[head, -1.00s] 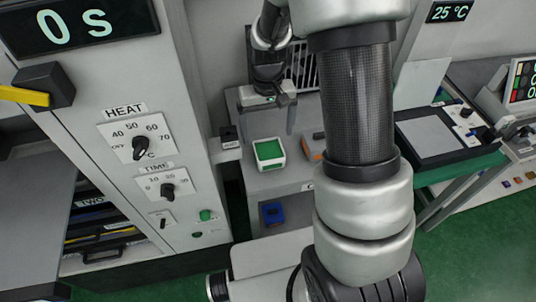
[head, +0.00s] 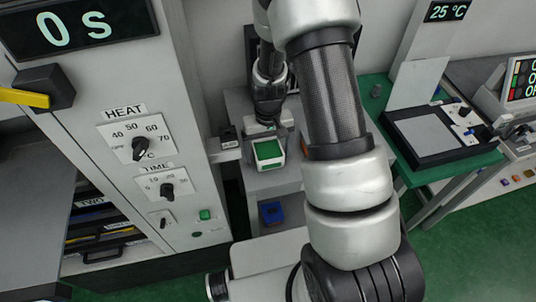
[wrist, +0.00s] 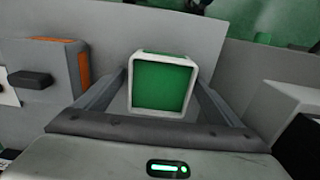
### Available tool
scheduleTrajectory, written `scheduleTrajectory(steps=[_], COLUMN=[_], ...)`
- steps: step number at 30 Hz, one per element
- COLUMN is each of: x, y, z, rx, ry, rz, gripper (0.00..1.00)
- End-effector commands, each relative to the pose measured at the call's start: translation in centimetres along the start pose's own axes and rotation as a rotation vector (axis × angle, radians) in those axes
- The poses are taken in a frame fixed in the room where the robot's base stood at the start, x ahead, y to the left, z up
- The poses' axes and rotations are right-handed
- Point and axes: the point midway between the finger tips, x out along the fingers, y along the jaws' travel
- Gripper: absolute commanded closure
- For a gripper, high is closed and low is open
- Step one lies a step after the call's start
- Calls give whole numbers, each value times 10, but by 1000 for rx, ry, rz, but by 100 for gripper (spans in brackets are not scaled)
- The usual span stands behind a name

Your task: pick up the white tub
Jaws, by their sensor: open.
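The white tub (head: 268,150), with a green top face, stands on a grey shelf (head: 288,182) in the head view. My gripper (head: 267,132) is over its back part and hides some of it. In the wrist view the tub (wrist: 163,85) shows its green face and white rim between my two fingers (wrist: 162,78). The fingers are apart, one on each side of the tub. I cannot tell whether either finger touches it. Nothing is held.
A grey box with an orange side (wrist: 50,72) is left of the tub in the wrist view. A panel with HEAT and TIME knobs (head: 140,148) stands to the left in the head view. A blue item (head: 271,212) sits below the shelf. A green bench (head: 470,160) is at right.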

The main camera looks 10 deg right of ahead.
Motion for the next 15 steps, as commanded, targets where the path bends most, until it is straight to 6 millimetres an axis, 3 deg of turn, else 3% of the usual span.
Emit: scheduleTrajectory(steps=[2, 10, 15], x=[0, 0, -1], y=[0, 0, 0], z=[0, 0, 0], rx=[0, 0, 0], ry=[0, 0, 0], rz=[0, 0, 0], gripper=[15, 60, 60])
